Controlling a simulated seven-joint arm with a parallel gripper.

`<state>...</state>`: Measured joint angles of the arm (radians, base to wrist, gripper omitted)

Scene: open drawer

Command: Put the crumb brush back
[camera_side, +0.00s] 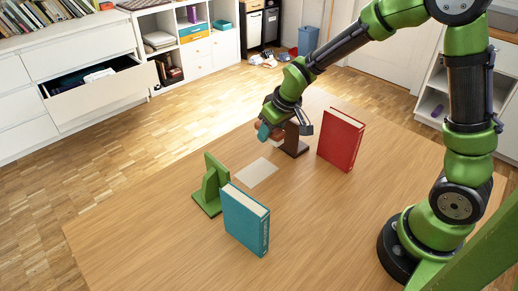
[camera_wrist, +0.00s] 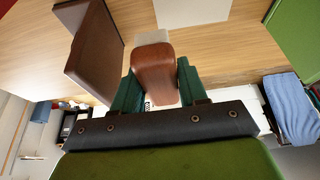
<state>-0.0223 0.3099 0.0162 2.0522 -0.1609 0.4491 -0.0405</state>
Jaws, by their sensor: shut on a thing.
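The crumb brush (camera_wrist: 153,66) has a rounded red-brown wooden handle and a pale end. My gripper (camera_wrist: 157,84) is shut on it, with one green finger on each side of the handle. In the side view my gripper (camera_side: 281,131) hangs above the table beside the dark brown bookend (camera_side: 294,143), and the brush is mostly hidden there. The bookend also stands close to the brush in the wrist view (camera_wrist: 96,52). A pale rectangular mat (camera_side: 257,173) lies bare on the wooden table, and shows at the top of the wrist view (camera_wrist: 193,10).
A red book (camera_side: 341,139) stands upright right of the brown bookend. A green bookend (camera_side: 211,188) and a teal book (camera_side: 246,219) stand left and nearer. The front table is clear. An open drawer (camera_side: 98,93) in the white cabinet holds things, beyond the table.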

